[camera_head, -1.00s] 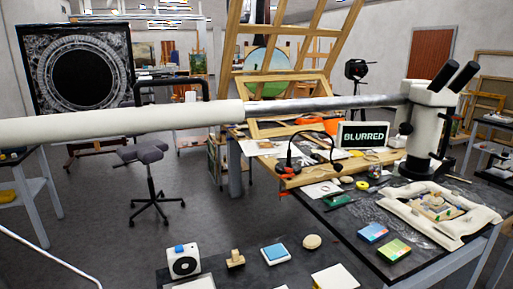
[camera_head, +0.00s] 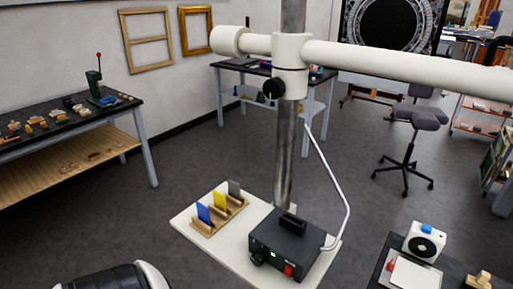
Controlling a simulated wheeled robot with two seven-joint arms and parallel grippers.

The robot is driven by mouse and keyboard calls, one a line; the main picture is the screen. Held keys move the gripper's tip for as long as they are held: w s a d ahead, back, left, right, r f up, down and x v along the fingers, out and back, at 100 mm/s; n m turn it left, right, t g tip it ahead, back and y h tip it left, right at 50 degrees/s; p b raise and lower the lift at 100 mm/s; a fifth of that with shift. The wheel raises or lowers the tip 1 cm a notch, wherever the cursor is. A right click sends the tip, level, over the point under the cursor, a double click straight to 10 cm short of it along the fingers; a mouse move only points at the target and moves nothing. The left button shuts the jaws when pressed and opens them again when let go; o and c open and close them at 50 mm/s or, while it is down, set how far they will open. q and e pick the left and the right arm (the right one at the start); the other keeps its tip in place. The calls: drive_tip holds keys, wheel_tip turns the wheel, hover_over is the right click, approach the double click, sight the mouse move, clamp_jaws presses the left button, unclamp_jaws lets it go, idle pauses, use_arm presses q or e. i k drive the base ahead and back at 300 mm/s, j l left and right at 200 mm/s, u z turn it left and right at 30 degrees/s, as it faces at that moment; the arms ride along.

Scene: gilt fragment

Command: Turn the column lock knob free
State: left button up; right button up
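The column lock knob (camera_head: 274,88) is a dark round knob on the lower left side of a white clamp collar (camera_head: 292,66). The collar sits around an upright metal column (camera_head: 286,150). A thick white horizontal boom (camera_head: 410,66) passes through the clamp head and runs off to the right. Its rounded end cap (camera_head: 228,40) is on the left. A second small black knob (camera_head: 248,21) shows above the boom. Neither of my grippers is in view, and nothing touches the lock knob. I cannot tell from this view how tight it is.
A white base plate (camera_head: 190,235) at the column's foot bears a black control box (camera_head: 285,245) and a wooden rack (camera_head: 222,222) with coloured cards. A white cable hangs right of the column. A workbench (camera_head: 65,125) stands left; a stool (camera_head: 408,150) is at right. Grey floor lies open between them.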

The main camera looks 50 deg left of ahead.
sight(274, 88)
drive_tip(key=u, duration=1.35)
